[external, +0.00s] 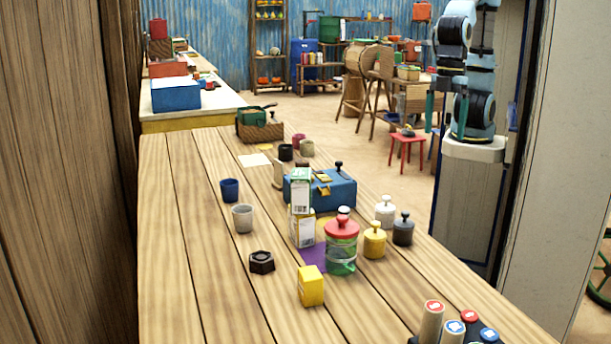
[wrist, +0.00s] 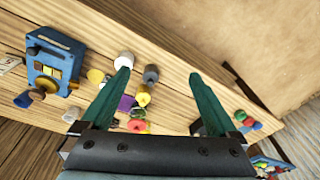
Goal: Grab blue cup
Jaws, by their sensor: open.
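The blue cup (external: 230,190) stands upright on the left part of the plank table (external: 185,270) in the external view, just behind a grey cup (external: 242,218). In the external view my arm is at the upper right, beyond the table's right edge, well away from the blue cup.
A blue box (external: 335,190) with a dark knob, white-green cartons (external: 302,228), a red-lidded jar (external: 341,250) and several knobbed weights (external: 375,240) crowd the table's middle right. A dark hexagonal piece (external: 262,262) and yellow box (external: 311,286) lie nearer. The table's left strip is clear.

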